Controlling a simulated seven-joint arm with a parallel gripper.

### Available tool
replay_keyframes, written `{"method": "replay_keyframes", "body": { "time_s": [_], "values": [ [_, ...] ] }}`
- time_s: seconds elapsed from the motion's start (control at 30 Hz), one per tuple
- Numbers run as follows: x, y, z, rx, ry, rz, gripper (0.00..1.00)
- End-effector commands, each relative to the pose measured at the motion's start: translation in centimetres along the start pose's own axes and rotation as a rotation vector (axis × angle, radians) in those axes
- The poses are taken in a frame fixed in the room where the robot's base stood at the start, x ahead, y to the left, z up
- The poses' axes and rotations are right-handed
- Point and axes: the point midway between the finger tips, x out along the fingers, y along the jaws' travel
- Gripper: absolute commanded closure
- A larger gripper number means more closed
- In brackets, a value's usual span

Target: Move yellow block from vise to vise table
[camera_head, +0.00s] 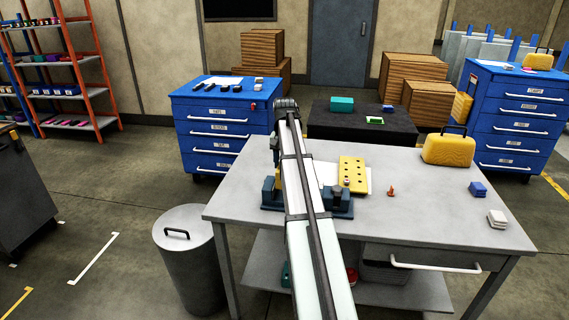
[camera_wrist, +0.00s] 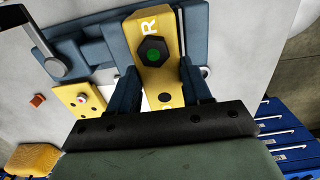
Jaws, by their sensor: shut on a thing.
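The yellow block (camera_wrist: 165,78) shows in the wrist view, with a letter R and a dark hexagonal recess with a green centre. My gripper (camera_wrist: 160,80) is shut on it, one dark finger on each side. The blue-grey vise (camera_wrist: 95,48) lies around and behind the block; I cannot tell whether its jaws still touch it. In the head view the vise (camera_head: 268,193) stands on the grey vise table (camera_head: 430,225). My arm hides the block and the gripper there.
A yellow plate with holes (camera_head: 352,172) stands right beside the vise. A small orange piece (camera_head: 391,191), a yellow toolbox (camera_head: 448,149), a blue block (camera_head: 478,188) and a whitish block (camera_head: 497,219) are farther right on the table. Its front middle is bare.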

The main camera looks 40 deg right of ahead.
Motion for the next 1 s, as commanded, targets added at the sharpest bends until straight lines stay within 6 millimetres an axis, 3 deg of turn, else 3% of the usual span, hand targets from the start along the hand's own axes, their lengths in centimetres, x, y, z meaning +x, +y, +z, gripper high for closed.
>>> {"method": "replay_keyframes", "body": {
  "time_s": [0.17,0.33,0.8,1.0],
  "values": [
    [0.0,0.0,1.1,-0.001,0.001,0.000,0.94],
    [-0.3,-1.5,3.8,-0.027,0.001,-0.001,0.94],
    [-2.0,-11.8,14.6,-0.215,0.001,0.000,0.94],
    [-2.5,-15.0,17.5,-0.278,0.001,0.000,0.94]
  ]
}}
